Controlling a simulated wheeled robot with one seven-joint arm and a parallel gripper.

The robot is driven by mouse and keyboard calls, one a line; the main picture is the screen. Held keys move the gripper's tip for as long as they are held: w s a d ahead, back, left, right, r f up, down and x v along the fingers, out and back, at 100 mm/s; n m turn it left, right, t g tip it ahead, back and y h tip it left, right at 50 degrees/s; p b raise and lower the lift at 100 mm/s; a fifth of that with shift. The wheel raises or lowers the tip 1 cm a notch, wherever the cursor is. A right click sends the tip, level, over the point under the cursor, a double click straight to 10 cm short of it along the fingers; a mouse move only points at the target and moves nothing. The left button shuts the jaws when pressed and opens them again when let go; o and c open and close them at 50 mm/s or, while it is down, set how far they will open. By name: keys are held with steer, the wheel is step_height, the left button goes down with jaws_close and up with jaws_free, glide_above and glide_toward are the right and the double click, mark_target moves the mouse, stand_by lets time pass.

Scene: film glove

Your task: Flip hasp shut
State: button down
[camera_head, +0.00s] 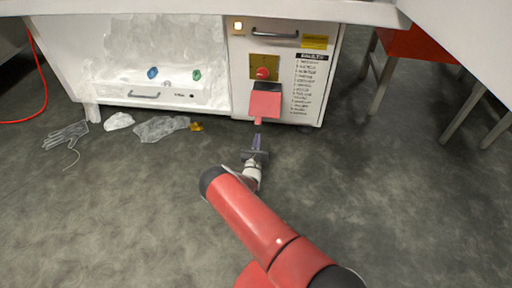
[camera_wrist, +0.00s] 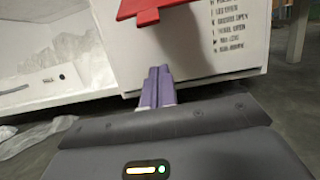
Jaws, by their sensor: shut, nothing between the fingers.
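A red hasp (camera_head: 264,106) hangs out from the front of a white cabinet, below a gold plate (camera_head: 264,67) with a red knob (camera_head: 262,73). The hasp slants outward and down, with a narrow tab at its lower end. In the wrist view the red hasp (camera_wrist: 150,9) shows at the top edge, cut off by the frame. My gripper (camera_head: 257,138) is just below the hasp's tab in the head view. Its two purple fingers are together and empty in the wrist view (camera_wrist: 158,72).
The white cabinet (camera_head: 240,100) has a handle (camera_head: 275,34) above and a printed list at right. A glove (camera_head: 66,135), crumpled clear film (camera_head: 160,128) and a small yellow piece (camera_head: 196,127) lie on the floor at left. A red stool (camera_head: 415,45) stands at right.

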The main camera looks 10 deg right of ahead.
steer(key=r, duration=0.1)
steer(key=w+r, duration=0.1)
steer(key=r, duration=0.1)
steer(key=w+r, duration=0.1)
steer(key=shift+d+r, duration=0.25)
steer(key=shift+d, duration=0.05)
stand_by(0.4)
